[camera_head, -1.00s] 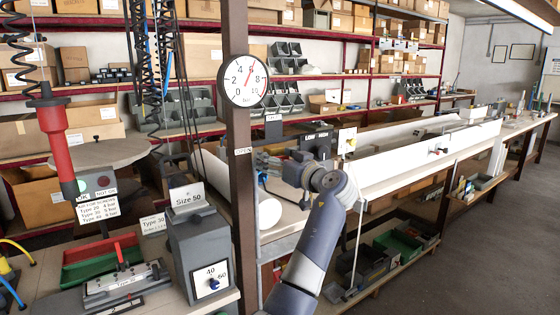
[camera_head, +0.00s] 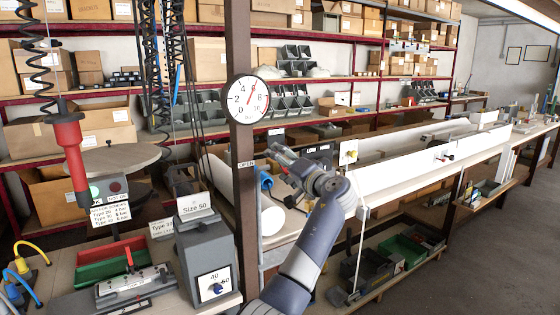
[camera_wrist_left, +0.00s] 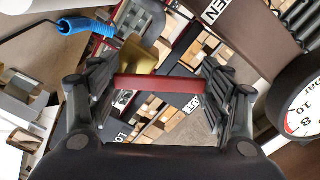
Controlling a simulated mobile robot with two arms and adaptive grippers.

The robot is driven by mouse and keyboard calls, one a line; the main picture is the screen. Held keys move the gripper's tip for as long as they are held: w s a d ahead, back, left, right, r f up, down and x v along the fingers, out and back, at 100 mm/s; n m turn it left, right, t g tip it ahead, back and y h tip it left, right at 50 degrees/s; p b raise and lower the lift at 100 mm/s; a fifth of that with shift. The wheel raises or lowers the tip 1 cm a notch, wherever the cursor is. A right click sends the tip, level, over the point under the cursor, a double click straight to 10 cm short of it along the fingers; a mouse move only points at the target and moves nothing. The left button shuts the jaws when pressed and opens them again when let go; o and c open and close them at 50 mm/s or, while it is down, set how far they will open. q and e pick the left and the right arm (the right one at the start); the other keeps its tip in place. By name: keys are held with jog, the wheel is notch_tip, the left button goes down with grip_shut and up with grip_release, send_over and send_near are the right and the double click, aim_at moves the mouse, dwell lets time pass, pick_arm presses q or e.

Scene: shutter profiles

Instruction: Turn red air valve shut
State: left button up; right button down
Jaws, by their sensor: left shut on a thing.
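The red air valve handle (camera_wrist_left: 160,84) is a flat red bar in the left wrist view. A brass-coloured part (camera_wrist_left: 138,57) shows beside it. My left gripper (camera_wrist_left: 160,86) has its fingers at both ends of the bar and is shut on it. In the head view my left gripper (camera_head: 279,158) is just right of the brown post (camera_head: 241,190), pointing up and left. It hides the handle there. An OPEN label (camera_head: 246,164) is on the post; it also shows in the left wrist view (camera_wrist_left: 212,14), with a SHUT label (camera_wrist_left: 194,101). My right gripper is not in view.
A round pressure gauge (camera_head: 248,98) is on the post above the gripper; its needle points near 6. A blue part (camera_head: 265,180) is close below the gripper. A grey Size 50 box (camera_head: 204,255) stands left of the post. A long white trough (camera_head: 430,160) runs to the right.

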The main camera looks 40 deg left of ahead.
pick_arm(q)
jog(key=m, duration=0.1)
jog(key=m+p, duration=0.1)
jog(key=w+r+m+p, duration=0.1)
jog(key=m, duration=0.1)
jog(key=shift+d, duration=0.2)
jog(key=shift+w+d+f+m+p, duration=0.1)
jog(key=shift+w+m+p, duration=0.05)
jog(key=shift+m+p, duration=0.35)
jog(key=shift+w+f+m+p, duration=0.1)
jog(key=shift+m+p, duration=0.15)
jog(key=shift+m, duration=0.35)
jog(key=o, duration=1.5)
jog(key=shift+w, duration=0.1)
jog(key=shift+d+f, duration=0.1)
